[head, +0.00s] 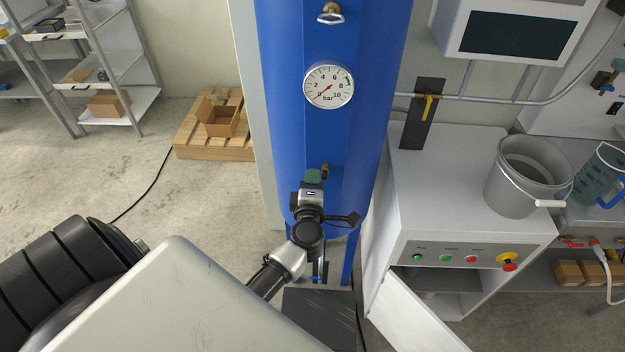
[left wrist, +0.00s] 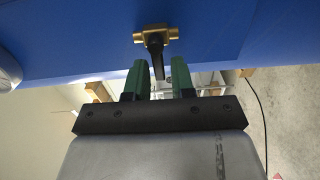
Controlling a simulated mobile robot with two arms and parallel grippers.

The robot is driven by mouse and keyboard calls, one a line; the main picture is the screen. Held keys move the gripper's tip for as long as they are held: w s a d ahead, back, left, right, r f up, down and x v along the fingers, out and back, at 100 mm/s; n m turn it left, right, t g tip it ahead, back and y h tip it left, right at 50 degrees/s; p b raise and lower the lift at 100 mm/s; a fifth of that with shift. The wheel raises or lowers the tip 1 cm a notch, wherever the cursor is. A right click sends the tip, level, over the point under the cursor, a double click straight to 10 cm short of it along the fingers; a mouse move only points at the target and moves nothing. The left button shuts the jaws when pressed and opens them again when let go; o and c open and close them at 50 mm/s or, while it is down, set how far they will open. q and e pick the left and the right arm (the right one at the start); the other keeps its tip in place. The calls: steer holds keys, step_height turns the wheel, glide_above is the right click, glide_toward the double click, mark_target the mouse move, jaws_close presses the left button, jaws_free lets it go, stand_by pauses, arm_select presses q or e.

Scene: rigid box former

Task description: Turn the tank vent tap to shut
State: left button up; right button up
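The tank vent tap (left wrist: 155,38) is a small brass valve with a black lever (left wrist: 158,62) on the blue tank (head: 335,130). In the left wrist view the lever points down the picture, across the line of the brass body. In the head view part of the brass tap (head: 325,168) shows beside my left gripper (head: 314,176), which hides the rest. The left wrist view shows my left gripper (left wrist: 158,76) open, its green fingers on either side of the lever's end with gaps. I cannot tell whether they touch it. My right gripper is not in view.
A pressure gauge (head: 328,86) and a ring fitting (head: 331,13) are on the tank above the tap. A pallet (head: 200,135) lies on the floor at left.

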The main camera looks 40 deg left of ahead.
arm_select(q)
steer(key=shift+o, duration=1)
